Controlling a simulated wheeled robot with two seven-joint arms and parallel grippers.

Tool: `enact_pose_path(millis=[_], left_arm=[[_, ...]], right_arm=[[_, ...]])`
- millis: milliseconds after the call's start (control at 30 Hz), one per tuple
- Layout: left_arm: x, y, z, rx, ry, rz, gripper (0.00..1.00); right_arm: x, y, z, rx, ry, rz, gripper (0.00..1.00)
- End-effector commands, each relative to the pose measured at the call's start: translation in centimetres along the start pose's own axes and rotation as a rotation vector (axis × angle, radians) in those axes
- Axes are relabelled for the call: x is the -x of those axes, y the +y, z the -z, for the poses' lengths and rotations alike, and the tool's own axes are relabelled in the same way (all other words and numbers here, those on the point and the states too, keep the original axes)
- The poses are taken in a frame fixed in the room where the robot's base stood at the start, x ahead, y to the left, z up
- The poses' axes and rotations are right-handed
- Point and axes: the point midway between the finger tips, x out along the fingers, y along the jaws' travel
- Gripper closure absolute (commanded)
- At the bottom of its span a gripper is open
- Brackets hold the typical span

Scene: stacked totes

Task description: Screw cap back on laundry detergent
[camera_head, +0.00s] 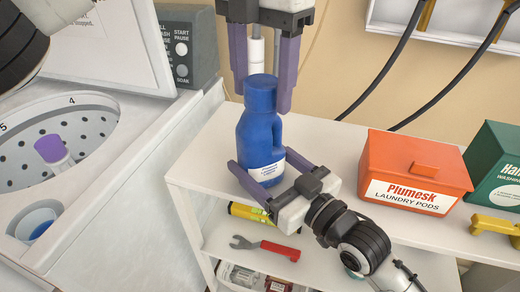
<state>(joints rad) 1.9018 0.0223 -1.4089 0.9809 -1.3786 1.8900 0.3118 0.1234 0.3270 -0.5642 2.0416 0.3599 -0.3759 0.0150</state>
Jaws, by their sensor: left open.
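A blue laundry detergent bottle (258,145) with a white label stands upright on the white shelf unit's top (205,158). A blue cap (260,92) sits on its top; how tightly is not visible. My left gripper (262,100) comes down from above, its purple fingers open and apart on either side of the cap. My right gripper (260,160) reaches in from the lower right. Its fingers straddle the lower part of the bottle and appear closed on it.
A red Plumesk laundry pods box (418,165) and a green box (492,165) stand to the right, with a yellow object (493,228) in front. An open washer (75,140) is at left. A red-handled wrench (265,246) lies on the lower shelf.

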Motion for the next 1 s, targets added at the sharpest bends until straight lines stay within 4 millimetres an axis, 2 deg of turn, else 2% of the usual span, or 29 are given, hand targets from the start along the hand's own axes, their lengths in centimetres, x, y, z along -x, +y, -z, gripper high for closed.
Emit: enact_pose_path(millis=[67, 333, 567, 600, 700, 733, 1000], left_arm=[[0.00, 0.01, 0.00, 0.000, 0.000, 0.000, 0.41], [0.02, 0.01, 0.01, 0.000, 0.001, 0.000, 0.83], [0.04, 0.03, 0.01, -0.005, 0.000, 0.000, 0.84], [0.04, 0.03, 0.01, -0.005, 0.000, 0.000, 0.55], [0.04, 0.03, 0.01, -0.005, 0.000, 0.000, 0.38], [0.04, 0.03, 0.01, -0.005, 0.000, 0.000, 0.35], [0.11, 0.01, 0.01, -0.005, 0.000, 0.000, 0.35]], right_arm=[[0.00, -0.03, -0.05, -0.003, -0.001, 0.001, 0.92], [0.00, -0.03, -0.05, -0.003, -0.001, 0.001, 0.92], [0.00, -0.03, -0.05, -0.003, -0.001, 0.001, 0.92], [0.00, -0.03, -0.04, -0.003, -0.001, 0.001, 0.92], [0.00, -0.03, -0.04, -0.003, -0.001, 0.001, 0.92], [0.00, -0.03, -0.05, -0.003, -0.001, 0.001, 0.92], [0.00, -0.03, -0.05, -0.003, -0.001, 0.001, 0.92]])
